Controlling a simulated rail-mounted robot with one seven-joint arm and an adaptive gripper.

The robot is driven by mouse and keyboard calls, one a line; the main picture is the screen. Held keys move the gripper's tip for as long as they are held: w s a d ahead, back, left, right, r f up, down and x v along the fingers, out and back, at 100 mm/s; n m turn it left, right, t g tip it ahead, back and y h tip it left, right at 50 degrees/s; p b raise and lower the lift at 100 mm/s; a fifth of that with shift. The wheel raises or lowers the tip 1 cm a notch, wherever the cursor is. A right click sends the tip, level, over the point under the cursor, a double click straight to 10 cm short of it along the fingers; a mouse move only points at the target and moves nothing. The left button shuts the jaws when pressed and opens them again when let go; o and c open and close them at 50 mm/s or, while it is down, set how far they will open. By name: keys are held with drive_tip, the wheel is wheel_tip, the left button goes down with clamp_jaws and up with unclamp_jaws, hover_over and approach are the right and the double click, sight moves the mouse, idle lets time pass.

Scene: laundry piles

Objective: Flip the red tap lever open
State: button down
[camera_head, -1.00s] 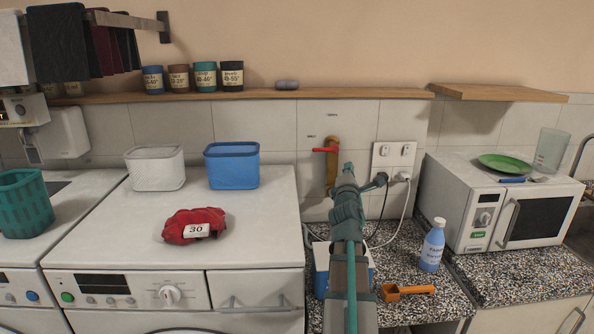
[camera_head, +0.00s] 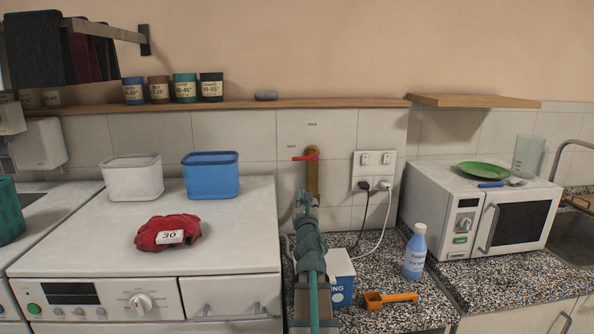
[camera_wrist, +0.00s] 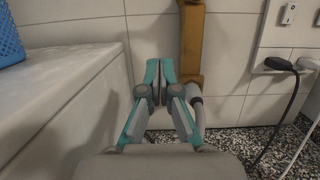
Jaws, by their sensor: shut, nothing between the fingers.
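The red tap lever (camera_head: 307,157) sits at the top of a brass-coloured pipe (camera_head: 313,179) on the tiled wall, and its longer part points left. In the wrist view the lower pipe (camera_wrist: 193,45) runs down just right of my gripper (camera_wrist: 160,66), with a grey hose end below it; the lever is out of that view. My gripper's teal fingertips are together with nothing between them. In the head view my arm hides the lower pipe, and my gripper (camera_head: 304,196) shows small, below the lever.
A washing machine (camera_head: 230,222) stands left, bearing a red cloth (camera_head: 167,232), a white basket (camera_head: 133,178) and a blue basket (camera_head: 211,176). On the right are sockets (camera_head: 375,170) with cables, a blue bottle (camera_head: 415,252), an orange scoop (camera_head: 390,299) and a microwave (camera_head: 484,212).

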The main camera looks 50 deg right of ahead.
sight(305, 158)
drive_tip(key=w+d+r+p, duration=0.5)
drive_tip(key=w+d+r, duration=0.1)
drive_tip(key=d, duration=0.1)
drive_tip(key=shift+w+r, duration=0.2)
drive_tip(key=shift+w, duration=0.1)
drive_tip(key=shift+w+a, duration=0.1)
drive_tip(key=shift+w, duration=0.05)
idle(0.8)
